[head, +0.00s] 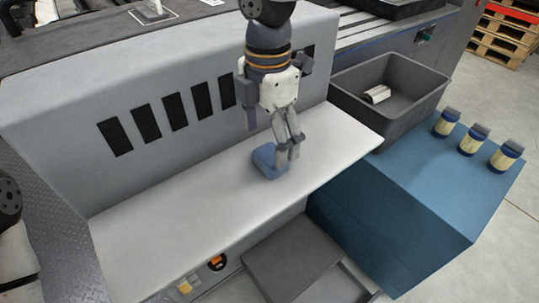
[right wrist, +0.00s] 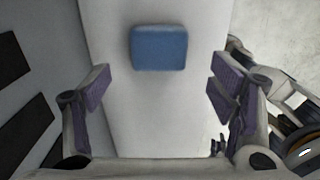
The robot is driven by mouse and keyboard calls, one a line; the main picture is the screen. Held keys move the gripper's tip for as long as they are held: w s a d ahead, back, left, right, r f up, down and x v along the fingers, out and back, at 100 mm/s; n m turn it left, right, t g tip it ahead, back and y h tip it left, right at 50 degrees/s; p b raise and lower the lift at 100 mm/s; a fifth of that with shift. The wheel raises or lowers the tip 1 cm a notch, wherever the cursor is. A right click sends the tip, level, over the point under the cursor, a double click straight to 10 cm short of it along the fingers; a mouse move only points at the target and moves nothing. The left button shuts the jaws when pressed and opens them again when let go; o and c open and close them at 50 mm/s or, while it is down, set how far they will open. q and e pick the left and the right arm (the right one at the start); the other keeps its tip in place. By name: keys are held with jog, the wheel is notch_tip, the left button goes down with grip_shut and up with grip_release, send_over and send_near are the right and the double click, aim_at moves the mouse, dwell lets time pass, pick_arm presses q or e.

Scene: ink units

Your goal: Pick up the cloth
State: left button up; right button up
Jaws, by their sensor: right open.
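The cloth (head: 265,159) is a small blue folded pad lying on the light grey shelf of the machine. It also shows in the right wrist view (right wrist: 159,48), flat and clear of the fingers. My right gripper (head: 284,152) comes down from above at the cloth and hides part of its right side in the head view. In the right wrist view its two purple-padded fingers (right wrist: 160,90) are spread wide with nothing between them, and the cloth lies beyond their tips. My left gripper is not in view.
A dark grey bin (head: 346,101) with a pale cylindrical item (head: 377,94) inside stands right of the shelf. Three jars (head: 473,139) stand on a blue cabinet (head: 420,190). The machine's slotted wall (head: 130,90) rises behind the shelf. The shelf's left part is clear.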

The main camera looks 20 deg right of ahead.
aim_at(270, 154)
notch_tip(270, 154, down, 6)
jog(key=shift+w+d+r, duration=0.1)
jog(key=shift+d, duration=0.05)
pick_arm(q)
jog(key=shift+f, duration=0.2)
pick_arm(e)
jog(key=c, duration=1.1)
jog(key=shift+c, duration=0.2)
